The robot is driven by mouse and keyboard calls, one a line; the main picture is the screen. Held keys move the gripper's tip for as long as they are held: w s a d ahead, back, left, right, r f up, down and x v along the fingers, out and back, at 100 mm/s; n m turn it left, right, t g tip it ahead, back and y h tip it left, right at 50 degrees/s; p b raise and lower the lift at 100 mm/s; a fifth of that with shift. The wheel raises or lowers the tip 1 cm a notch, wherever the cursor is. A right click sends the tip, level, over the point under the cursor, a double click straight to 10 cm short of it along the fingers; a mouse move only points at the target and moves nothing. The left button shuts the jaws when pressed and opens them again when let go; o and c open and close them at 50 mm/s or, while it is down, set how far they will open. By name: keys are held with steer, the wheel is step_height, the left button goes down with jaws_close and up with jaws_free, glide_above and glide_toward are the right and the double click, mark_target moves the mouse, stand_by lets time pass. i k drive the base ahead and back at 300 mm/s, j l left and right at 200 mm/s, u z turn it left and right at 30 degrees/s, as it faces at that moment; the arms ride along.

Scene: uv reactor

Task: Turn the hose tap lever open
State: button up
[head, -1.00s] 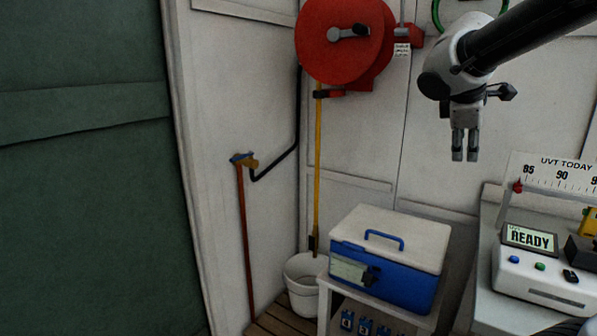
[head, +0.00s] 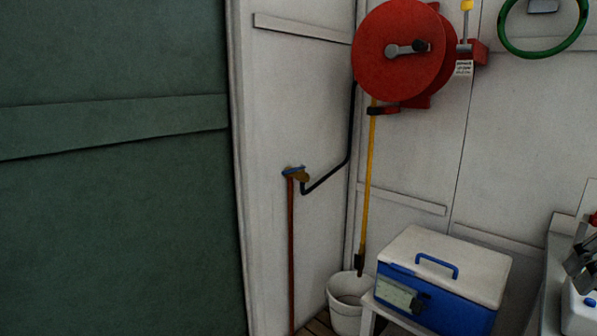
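The hose tap (head: 300,177) is a small brass fitting on the white wall, left of centre in the head view. Its blue lever (head: 292,170) lies about level across the top of a copper-brown upright pipe (head: 291,250). A black hose (head: 330,177) runs from the tap up to the red hose reel (head: 397,50). What looks like part of my gripper (head: 580,262) shows as dark grey pieces at the right edge, far from the tap. It is cut off by the frame, so whether it is open or shut is unclear.
A green door or panel (head: 110,220) fills the left. A white bucket (head: 346,300) and a yellow pole (head: 369,190) stand right of the tap. A blue cool box (head: 440,310) with a white lid sits on a stand at lower right. The space before the tap looks clear.

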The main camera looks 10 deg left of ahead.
mark_target(293, 170)
steer(key=i+j, duration=0.1)
steer(key=j, duration=0.25)
steer(key=i+j, duration=0.2)
steer(key=i, duration=0.2)
steer(key=i+j+u, duration=0.15)
steer(key=i, duration=0.3)
